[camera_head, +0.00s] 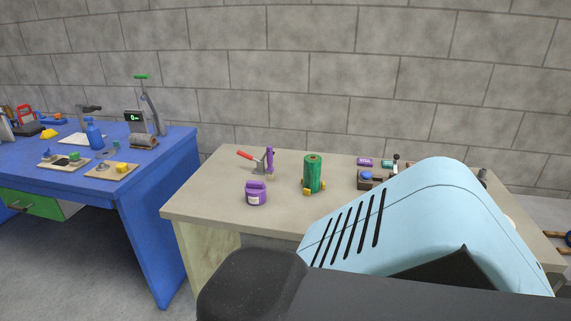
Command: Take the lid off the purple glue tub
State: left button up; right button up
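The purple glue tub (256,198) stands upright on the beige table, near its front left part. It has a pale label on its front. A purple lid (256,185) with a raised grip sits on top of the tub. Neither of my grippers is in view, so whether they are open or shut is not shown.
On the beige table (205,200), a red-handled clamp with a purple part (269,161) stands behind the tub, and a green cylinder (313,173) on yellow feet stands to its right. My own body hides the table's front right. A cluttered blue bench (150,180) stands left.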

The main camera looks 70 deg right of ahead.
aim_at(252, 187)
jog(key=z, duration=1.95)
